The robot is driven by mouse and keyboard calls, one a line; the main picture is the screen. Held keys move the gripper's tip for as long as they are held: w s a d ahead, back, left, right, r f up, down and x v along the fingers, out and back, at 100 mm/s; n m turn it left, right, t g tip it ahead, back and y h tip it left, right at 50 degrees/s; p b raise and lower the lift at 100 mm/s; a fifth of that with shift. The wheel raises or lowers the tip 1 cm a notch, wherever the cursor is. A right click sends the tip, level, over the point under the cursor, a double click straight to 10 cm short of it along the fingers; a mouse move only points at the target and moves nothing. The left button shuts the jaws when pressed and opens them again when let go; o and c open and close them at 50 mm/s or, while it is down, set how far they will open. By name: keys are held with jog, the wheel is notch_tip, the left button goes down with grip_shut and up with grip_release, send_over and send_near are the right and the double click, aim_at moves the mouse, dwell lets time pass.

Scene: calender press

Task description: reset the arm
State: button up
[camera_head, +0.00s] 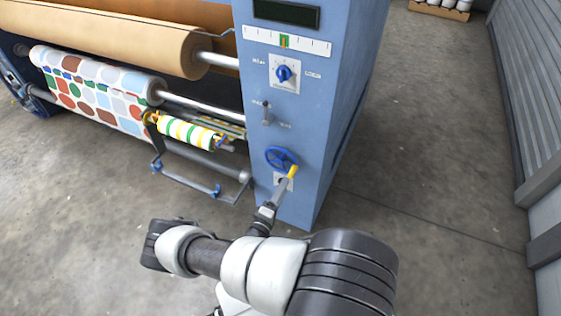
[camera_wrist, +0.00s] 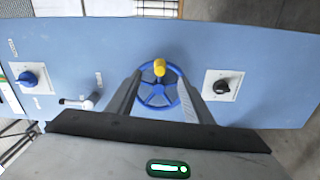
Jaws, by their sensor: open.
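My gripper (camera_wrist: 159,80) is open, with its two fingers spread apart in the wrist view. A blue handwheel (camera_wrist: 157,92) with a yellow handle (camera_wrist: 159,67) shows between the fingers, on the blue machine cabinet. Nothing is seen clamped in the jaws. In the head view my gripper (camera_head: 284,184) is at the lower front of the cabinet (camera_head: 350,60), right by the handwheel (camera_head: 279,157). Whether a finger touches the wheel or its handle (camera_head: 292,171) cannot be told. My arm reaches up from the bottom of the picture.
Above the wheel are a lever (camera_head: 268,117) and a blue rotary knob (camera_head: 284,73). A black knob (camera_wrist: 221,87) sits beyond the wheel in the wrist view. Rollers with dotted fabric (camera_head: 95,85) are at left. Open concrete floor (camera_head: 430,180) lies right, up to a grey wall.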

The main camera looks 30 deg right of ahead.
jog(key=s+a+r+m+g+y, duration=0.25)
jog(key=r+m+g, duration=0.3)
jog(key=r, duration=0.85)
jog(key=s+a+r+m+g+y, duration=0.1)
jog(key=a+r+m+g+y, duration=0.2)
jog(key=r+g, duration=0.75)
jog(key=s+a+r+n+t+y, duration=0.1)
jog(key=s+a+r+t+y, duration=0.3)
jog(key=r, duration=0.5)
jog(key=s+a+r+t+y, duration=0.25)
jog(key=s+r, duration=0.35)
jog(key=r, duration=0.4)
jog(key=s+a+r+n+t+y, duration=0.1)
jog(key=s+a+r+t+y, duration=0.2)
jog(key=s+r, duration=0.45)
notch_tip(320, 180, up, 15)
jog(key=w+t+p, duration=0.1)
jog(key=p, duration=1.2)
jog(key=shift+w+f+h, duration=0.15)
jog(key=shift+w+h, duration=0.1)
jog(key=shift+h, duration=0.15)
